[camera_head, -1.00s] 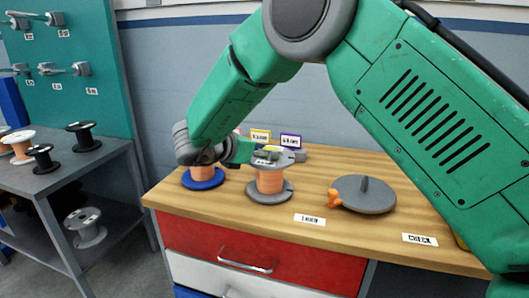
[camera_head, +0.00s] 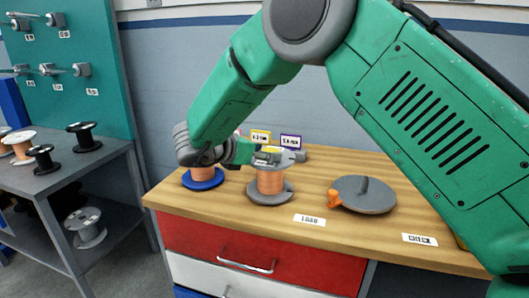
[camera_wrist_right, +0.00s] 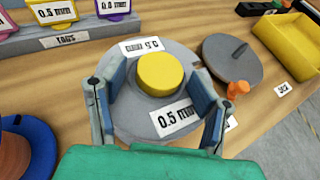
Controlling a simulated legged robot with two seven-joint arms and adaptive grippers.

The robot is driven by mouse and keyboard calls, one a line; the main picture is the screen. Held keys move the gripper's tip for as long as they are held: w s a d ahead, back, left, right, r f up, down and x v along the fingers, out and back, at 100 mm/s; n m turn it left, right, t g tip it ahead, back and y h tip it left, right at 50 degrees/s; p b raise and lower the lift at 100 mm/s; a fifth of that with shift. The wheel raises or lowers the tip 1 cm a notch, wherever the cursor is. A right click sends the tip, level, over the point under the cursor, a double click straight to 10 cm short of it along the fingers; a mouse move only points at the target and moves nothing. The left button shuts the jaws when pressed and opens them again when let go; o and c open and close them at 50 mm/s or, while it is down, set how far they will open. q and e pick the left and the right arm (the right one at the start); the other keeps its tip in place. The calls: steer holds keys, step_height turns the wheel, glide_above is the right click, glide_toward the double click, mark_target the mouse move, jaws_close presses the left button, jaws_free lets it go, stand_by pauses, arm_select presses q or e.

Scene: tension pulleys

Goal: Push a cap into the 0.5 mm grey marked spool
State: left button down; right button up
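The grey spool (camera_head: 270,188) with copper-coloured wire stands upright on the wooden table. Its top flange (camera_wrist_right: 130,112) carries a 0.5 mm label in the right wrist view. A round yellow cap (camera_wrist_right: 160,73) sits at the centre of that flange; how deep it sits I cannot tell. My right gripper (camera_wrist_right: 157,75) is over the spool, its two fingers spread on either side of the cap with visible gaps. In the head view the gripper (camera_head: 262,157) partly hides the spool top. My left gripper is out of view.
A blue spool (camera_head: 203,180) stands close on the left. A grey disc with a handle and orange knob (camera_head: 365,194) lies to the right. Tag holders (camera_wrist_right: 67,38) stand behind. A yellow bin (camera_wrist_right: 291,45) is at the far right. The table's front strip is mostly clear.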

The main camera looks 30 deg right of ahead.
steer(key=shift+s+a+f, duration=0.1)
steer(key=shift+a+f, duration=0.1)
steer(key=shift+f, duration=0.15)
steer(key=shift+a+r, duration=0.1)
steer(key=shift+a, duration=0.15)
steer(key=v, duration=1.1)
steer(key=shift+r, duration=0.35)
